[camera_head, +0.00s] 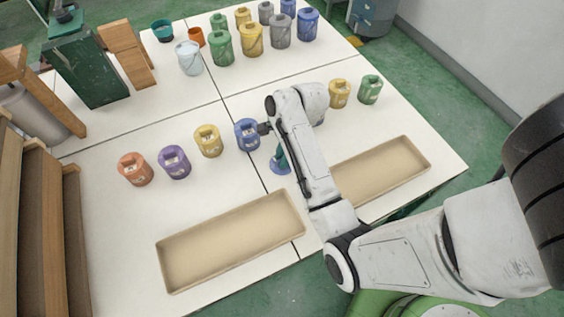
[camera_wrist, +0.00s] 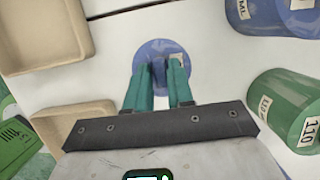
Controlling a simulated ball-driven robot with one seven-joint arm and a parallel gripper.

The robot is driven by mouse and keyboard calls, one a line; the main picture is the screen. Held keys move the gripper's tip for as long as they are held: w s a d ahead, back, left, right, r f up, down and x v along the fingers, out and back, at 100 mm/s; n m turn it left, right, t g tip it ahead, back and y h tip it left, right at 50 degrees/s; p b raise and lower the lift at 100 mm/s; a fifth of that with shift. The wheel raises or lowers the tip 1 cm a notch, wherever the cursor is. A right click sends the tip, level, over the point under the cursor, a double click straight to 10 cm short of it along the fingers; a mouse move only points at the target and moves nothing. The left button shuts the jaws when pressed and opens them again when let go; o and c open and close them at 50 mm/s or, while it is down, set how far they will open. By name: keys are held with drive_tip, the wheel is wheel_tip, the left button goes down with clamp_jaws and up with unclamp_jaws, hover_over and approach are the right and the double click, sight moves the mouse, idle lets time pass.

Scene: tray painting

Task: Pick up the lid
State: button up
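The lid is a round blue disc (camera_wrist: 152,48) in the wrist view, below my fingertips on the white table. It also shows in the head view as a small blue patch (camera_head: 280,168), partly hidden by my arm and gripper. My gripper (camera_wrist: 158,63) has two teal fingers with a gap between them, and both tips overlap the lid in the wrist view. In the head view my gripper (camera_head: 283,158) points down over the lid. I cannot tell whether the fingers touch it. A small pale label shows near the right fingertip.
A blue can (camera_head: 247,134) stands close beside the lid, in a row with yellow, purple and orange cans. Two empty tan trays (camera_head: 228,258) (camera_head: 410,142) lie along the near edge. A green can (camera_wrist: 283,110) stands right in the wrist view. More containers stand at the back.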

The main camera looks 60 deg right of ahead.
clamp_jaws()
drive_tip(key=shift+r, duration=0.1)
